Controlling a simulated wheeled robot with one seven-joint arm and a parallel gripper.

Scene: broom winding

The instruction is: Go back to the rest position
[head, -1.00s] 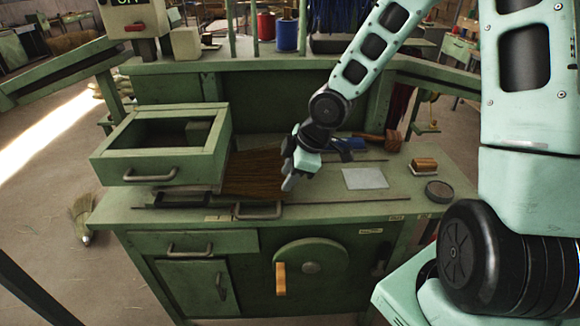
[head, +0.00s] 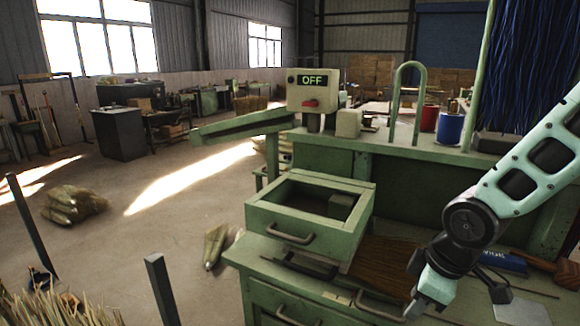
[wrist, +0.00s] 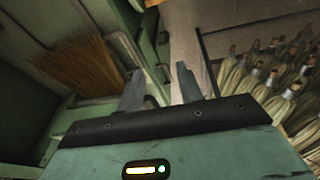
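My gripper (head: 418,306) hangs at the front of the green workbench (head: 262,246), to the right of the open-topped green drawer box (head: 308,217). In the wrist view its two fingers (wrist: 160,88) stand apart with nothing between them. A flat bundle of brown bristles (head: 385,262) lies on the bench behind and left of my gripper, and it also shows at the upper left of the wrist view (wrist: 85,68). My gripper appears apart from the bristles. My arm reaches in from the right of the head view.
A control box (head: 315,92) reading OFF stands on the upper shelf beside red and blue spools (head: 449,128). A blue brush (head: 503,260) and a grey sheet (head: 520,312) lie right of my gripper. Finished brooms (wrist: 285,85) stand at the wrist view's right. Open floor lies left.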

